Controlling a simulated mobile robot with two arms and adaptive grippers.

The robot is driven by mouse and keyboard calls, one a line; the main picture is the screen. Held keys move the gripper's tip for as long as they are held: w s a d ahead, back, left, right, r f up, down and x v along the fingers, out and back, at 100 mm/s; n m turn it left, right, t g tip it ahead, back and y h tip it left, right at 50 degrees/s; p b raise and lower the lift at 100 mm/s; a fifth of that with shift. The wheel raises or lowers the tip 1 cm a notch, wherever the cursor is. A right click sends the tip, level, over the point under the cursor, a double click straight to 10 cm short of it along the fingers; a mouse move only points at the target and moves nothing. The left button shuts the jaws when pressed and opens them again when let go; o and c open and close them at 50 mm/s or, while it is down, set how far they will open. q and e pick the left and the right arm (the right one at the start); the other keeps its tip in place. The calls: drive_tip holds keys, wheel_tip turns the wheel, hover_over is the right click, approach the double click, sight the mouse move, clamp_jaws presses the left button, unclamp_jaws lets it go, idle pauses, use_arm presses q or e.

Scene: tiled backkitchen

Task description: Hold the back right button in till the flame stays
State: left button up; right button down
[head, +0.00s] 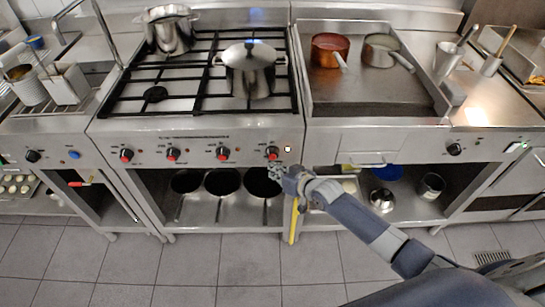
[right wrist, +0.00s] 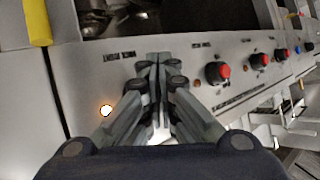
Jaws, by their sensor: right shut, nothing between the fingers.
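The front panel of the gas range (head: 200,140) carries a row of black knobs with red buttons; three show to the left of my gripper (head: 223,153). My right gripper (head: 273,154) is shut and empty, with its tips at the right end of this row. In the right wrist view its closed fingers (right wrist: 160,65) point at the panel and cover whatever control lies behind them; whether they touch it cannot be told. A small light (head: 288,149) glows right of the fingers, also in the right wrist view (right wrist: 106,110). No flame can be made out. My left gripper is not in view.
A lidded steel pot (head: 250,82) stands on the right of the hob and a taller pot (head: 170,35) at back left. A griddle (head: 375,95) with two saucepans adjoins on the right. A yellow bar (head: 294,222) hangs by my right wrist.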

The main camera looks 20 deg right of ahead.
drive_tip(key=s+p, duration=0.1)
drive_tip(key=s, duration=0.1)
drive_tip(key=s+a+p, duration=0.1)
drive_tip(key=s+p, duration=0.1)
drive_tip(key=shift+s+a, duration=0.15)
drive_tip(key=shift+s, duration=0.15)
drive_tip(key=s+d+f+g+h, duration=0.2)
drive_tip(key=s+d+f+g, duration=0.1)
drive_tip(key=s+f, duration=0.8)
drive_tip(key=s+d+f+g+h, duration=0.15)
drive_tip(key=s+d+f, duration=0.25)
drive_tip(key=s+f, duration=0.7)
drive_tip(key=s+f+g, duration=0.2)
drive_tip(key=s+f, duration=0.2)
drive_tip(key=s, duration=0.4)
drive_tip(key=s+f+g, duration=0.2)
drive_tip(key=s+f, duration=0.2)
drive_tip(key=s, duration=0.5)
drive_tip(key=s+f+g+h, duration=0.1)
drive_tip(key=s+f, duration=0.3)
drive_tip(key=s, duration=0.5)
drive_tip(key=shift+s+a+f+n+g, duration=0.25)
drive_tip(key=shift+a+n+g, duration=0.15)
drive_tip(key=shift+g, duration=0.05)
